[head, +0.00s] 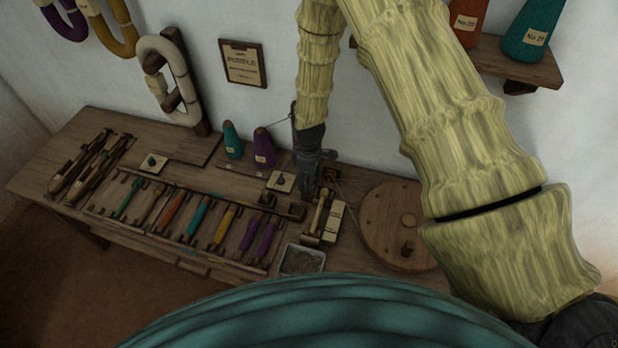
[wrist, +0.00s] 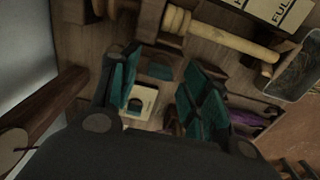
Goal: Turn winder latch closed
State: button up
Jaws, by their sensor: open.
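A small cream plate with a dark knob (head: 281,181), which looks like the latch, sits on the bench left of my gripper (head: 308,188) in the head view. In the wrist view the plate (wrist: 142,104) shows between my gripper's teal-padded fingers (wrist: 160,88), beyond the tips and nearer the left one. My gripper is open and empty, pointing down over the bench. It looks apart from the knob; the exact gap is hard to tell. Which way the knob is turned is too small and dark to tell. A round wooden wheel (head: 392,228) stands to the right.
A pale wooden spindle (wrist: 230,40) and a card marked FULL (wrist: 280,8) lie close to my gripper. A grey tray (head: 301,259) is at the bench front. Coloured bobbins (head: 200,217) fill a rack on the left. Two cones (head: 264,148) stand behind, near the wall.

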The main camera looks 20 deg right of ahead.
jog(key=shift+f, duration=0.4)
jog(key=c, duration=1)
